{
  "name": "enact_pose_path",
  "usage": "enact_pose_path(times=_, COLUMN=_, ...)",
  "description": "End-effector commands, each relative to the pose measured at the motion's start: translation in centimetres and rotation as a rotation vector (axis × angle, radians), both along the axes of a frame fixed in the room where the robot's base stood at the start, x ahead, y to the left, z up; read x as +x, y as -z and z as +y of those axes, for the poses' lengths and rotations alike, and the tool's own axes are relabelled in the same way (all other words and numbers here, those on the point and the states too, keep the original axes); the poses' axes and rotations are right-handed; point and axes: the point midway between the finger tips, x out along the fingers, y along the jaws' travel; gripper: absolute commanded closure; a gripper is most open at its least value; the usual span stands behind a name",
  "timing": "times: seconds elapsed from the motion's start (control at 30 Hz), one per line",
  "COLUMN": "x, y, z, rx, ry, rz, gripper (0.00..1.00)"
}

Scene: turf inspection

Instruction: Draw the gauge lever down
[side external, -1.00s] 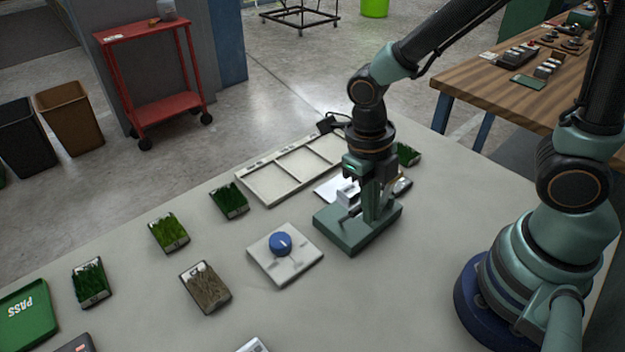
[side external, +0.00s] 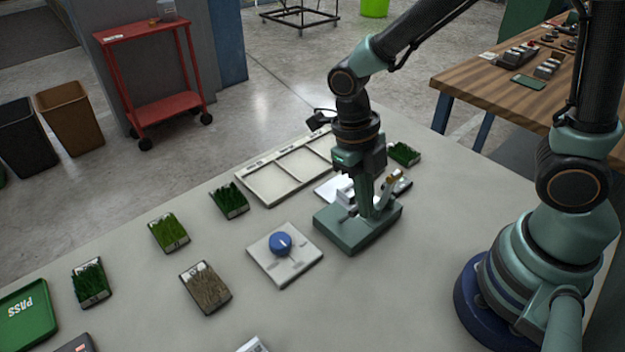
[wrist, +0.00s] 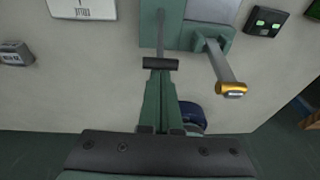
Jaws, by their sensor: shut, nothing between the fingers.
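The gauge has a green base (side external: 352,238) on the grey table, right of centre in the side view; its green body (wrist: 172,30) is at the top of the wrist view. Its lever ends in a gold tip (side external: 393,178) and leans up and to the right. In the wrist view the grey lever arm (wrist: 218,62) and gold tip (wrist: 232,90) lie to the right of my fingers. My gripper (side external: 362,211) is shut and empty, low over the gauge, left of the lever. In the wrist view my gripper (wrist: 160,72) reaches a dark crossbar (wrist: 160,63) on a thin rod; contact is unclear.
A square plate (side external: 292,270) with a blue knob (side external: 280,243) sits left of the gauge. A white divided tray (side external: 262,187) is behind. Several grass samples, including one beyond the gauge (side external: 404,153), stand around. A green PASS tray (side external: 25,318) is at far left.

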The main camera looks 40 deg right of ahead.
Motion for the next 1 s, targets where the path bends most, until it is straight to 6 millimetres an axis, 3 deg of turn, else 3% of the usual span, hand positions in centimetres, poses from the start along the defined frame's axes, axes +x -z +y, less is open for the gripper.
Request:
enact_pose_path(times=0.37, x=1.2, y=-0.5, z=0.0, rx=-0.011, ry=-0.001, rz=0.042, gripper=1.00)
enact_pose_path(times=1.0, x=6.5, y=-1.2, z=0.0, rx=0.000, ry=0.001, rz=0.051, gripper=1.00)
